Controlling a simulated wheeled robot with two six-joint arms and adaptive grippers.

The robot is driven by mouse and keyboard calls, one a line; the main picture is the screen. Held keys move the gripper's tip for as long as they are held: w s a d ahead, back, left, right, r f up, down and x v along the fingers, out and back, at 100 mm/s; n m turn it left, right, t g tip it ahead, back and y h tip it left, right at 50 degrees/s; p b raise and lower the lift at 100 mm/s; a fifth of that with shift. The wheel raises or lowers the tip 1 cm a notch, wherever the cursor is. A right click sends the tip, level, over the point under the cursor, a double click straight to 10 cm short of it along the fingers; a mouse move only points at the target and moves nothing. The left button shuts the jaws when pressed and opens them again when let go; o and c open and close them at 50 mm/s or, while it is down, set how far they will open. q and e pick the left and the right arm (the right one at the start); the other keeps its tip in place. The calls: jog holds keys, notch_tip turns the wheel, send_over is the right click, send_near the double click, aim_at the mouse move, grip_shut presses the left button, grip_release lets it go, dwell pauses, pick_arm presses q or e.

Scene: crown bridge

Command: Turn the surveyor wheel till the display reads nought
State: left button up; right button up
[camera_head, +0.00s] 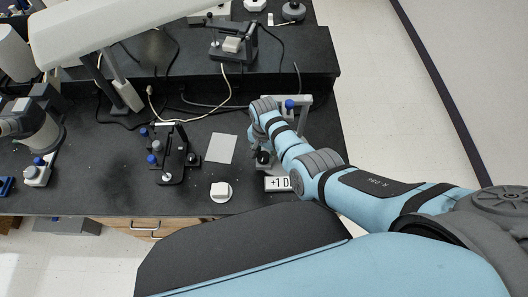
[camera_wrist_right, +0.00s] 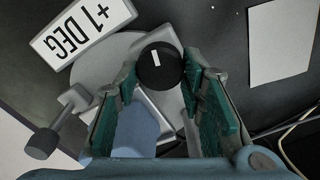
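The display plate (camera_wrist_right: 83,40) reads "+1 DEG" in the right wrist view. In the head view the same display (camera_head: 277,184) is partly covered by my right arm. A round black knob (camera_wrist_right: 160,67) with a white mark, which appears to be the wheel, sits beside the display on a grey metal mount (camera_wrist_right: 112,48). My right gripper (camera_wrist_right: 160,80) is open, with its green-padded fingers on either side of the knob. Narrow gaps seem to show between pads and knob, but I cannot be sure of contact. My left gripper is not in view.
A black device with blue knobs (camera_head: 170,155) stands left on the dark bench. A raised shelf (camera_head: 285,55) and cables are behind. The bench's right edge is close.

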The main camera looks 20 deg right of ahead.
aim_at(264, 155)
jog(key=o, duration=0.4)
jog(key=shift+c, duration=0.2)
notch_tip(264, 155, up, 12)
